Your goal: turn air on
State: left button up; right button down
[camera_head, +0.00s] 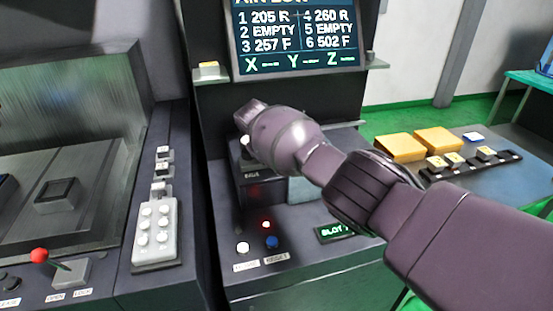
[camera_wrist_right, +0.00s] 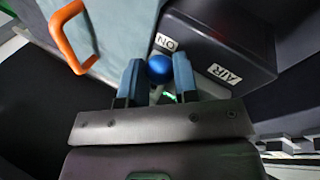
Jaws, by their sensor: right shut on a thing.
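In the right wrist view, the two blue fingers of my right gripper (camera_wrist_right: 158,64) are shut on a blue ball knob (camera_wrist_right: 160,70). The knob is beside a dark box (camera_wrist_right: 228,45) with white labels reading "ON" and "AIR". In the head view, part of this dark box (camera_head: 252,190) shows below my right wrist. My right arm comes in from the right and hides the gripper and knob there. The lever's exact position cannot be told. My left gripper is not in view.
A screen (camera_head: 296,38) stands above the console. A white button (camera_head: 243,248) and a blue button (camera_head: 272,242) are on its front. An orange handle (camera_wrist_right: 80,45) is near the gripper. A red-knobbed lever (camera_head: 40,256) is at left; yellow blocks (camera_head: 400,146) are at right.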

jog(key=shift+s+a+f, duration=0.1)
jog(key=shift+a, duration=0.1)
jog(key=c, duration=0.9)
grip_release()
jog(key=shift+a, duration=0.1)
jog(key=shift+o, duration=0.2)
jog(key=shift+r, duration=0.2)
jog(key=shift+r, duration=0.3)
jog(key=p+v, duration=0.2)
jog(key=v, duration=0.8)
